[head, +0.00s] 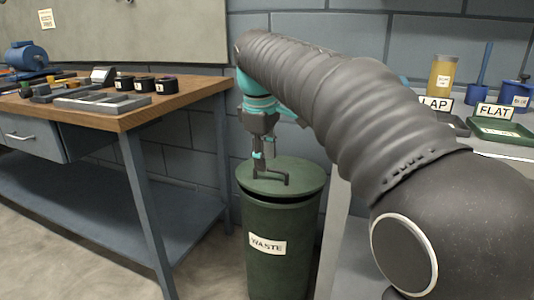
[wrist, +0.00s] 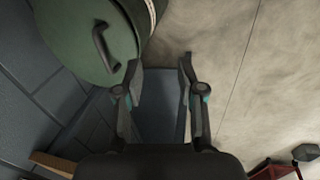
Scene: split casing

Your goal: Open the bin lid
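The green waste bin (head: 283,265) stands on the floor between two benches, with a WASTE label on its front. Its round green lid (head: 305,176) lies on top and looks closed, with a dark line under its rim. A dark bar handle (head: 286,179) is on the lid. My gripper (head: 262,156) hangs over the lid close to the handle. In the wrist view the fingers of my gripper (wrist: 160,62) are apart with nothing between them. There the lid (wrist: 70,35) and its handle (wrist: 101,46) lie left of the fingers; I cannot tell whether anything touches.
A wooden-topped workbench (head: 190,97) with a blue vise (head: 26,56) and several small jars stands at left. A bench with labelled trays, one marked FLAT (head: 495,130), is at right. A block wall (head: 300,80) is close behind the bin. Floor (head: 205,265) in front-left is clear.

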